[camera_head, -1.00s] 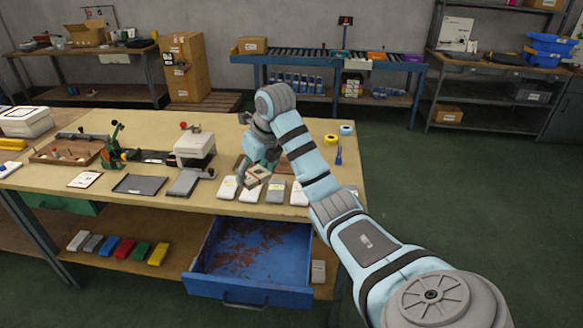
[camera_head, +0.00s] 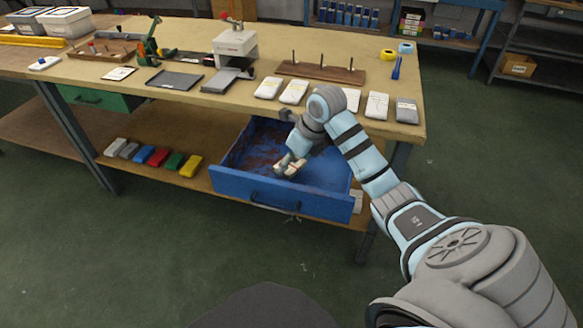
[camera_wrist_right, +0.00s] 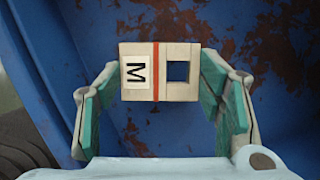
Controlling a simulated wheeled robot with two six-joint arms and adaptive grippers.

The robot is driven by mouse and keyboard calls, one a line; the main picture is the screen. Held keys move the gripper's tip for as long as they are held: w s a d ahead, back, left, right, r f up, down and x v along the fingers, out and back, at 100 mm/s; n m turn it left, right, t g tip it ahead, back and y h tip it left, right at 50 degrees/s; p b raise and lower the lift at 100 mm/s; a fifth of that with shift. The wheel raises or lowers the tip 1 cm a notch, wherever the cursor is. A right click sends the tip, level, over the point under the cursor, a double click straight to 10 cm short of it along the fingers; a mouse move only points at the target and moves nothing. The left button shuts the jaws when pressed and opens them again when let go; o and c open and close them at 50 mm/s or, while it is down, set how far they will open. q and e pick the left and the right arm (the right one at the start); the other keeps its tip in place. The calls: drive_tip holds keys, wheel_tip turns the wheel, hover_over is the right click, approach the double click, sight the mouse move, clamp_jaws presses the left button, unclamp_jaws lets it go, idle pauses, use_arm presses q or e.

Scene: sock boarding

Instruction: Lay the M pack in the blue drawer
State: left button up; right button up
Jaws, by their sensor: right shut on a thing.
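The M pack (camera_wrist_right: 173,91) is a cream block with a white label reading M, a red stripe and a dark square window. In the right wrist view it sits between the teal pads of my right gripper (camera_wrist_right: 160,95), which is shut on it. In the head view my right gripper (camera_head: 289,165) holds the pack (camera_head: 287,172) inside the outline of the open blue drawer (camera_head: 282,194). Whether the pack touches the drawer floor cannot be told. The drawer's floor is blue with rusty brown patches. My left gripper is not in view.
Several white and grey packs (camera_head: 376,106) lie along the table's front edge above the drawer. A brown pegged rack (camera_head: 320,72) and a white press (camera_head: 235,42) stand behind. Coloured packs (camera_head: 173,161) lie on the lower shelf left of the drawer.

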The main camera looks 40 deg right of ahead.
wheel_tip(320, 180, down, 2)
drive_tip(key=shift+f, duration=0.1)
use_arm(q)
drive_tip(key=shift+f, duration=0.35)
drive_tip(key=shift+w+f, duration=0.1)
use_arm(e)
drive_tip(key=shift+f, duration=0.15)
drive_tip(key=o, duration=1.1)
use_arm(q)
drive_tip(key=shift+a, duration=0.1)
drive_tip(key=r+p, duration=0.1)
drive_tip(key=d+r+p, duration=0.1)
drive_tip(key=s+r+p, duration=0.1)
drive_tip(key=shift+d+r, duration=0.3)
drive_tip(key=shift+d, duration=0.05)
use_arm(e)
drive_tip(key=v, duration=1.2)
drive_tip(key=shift+r, duration=0.2)
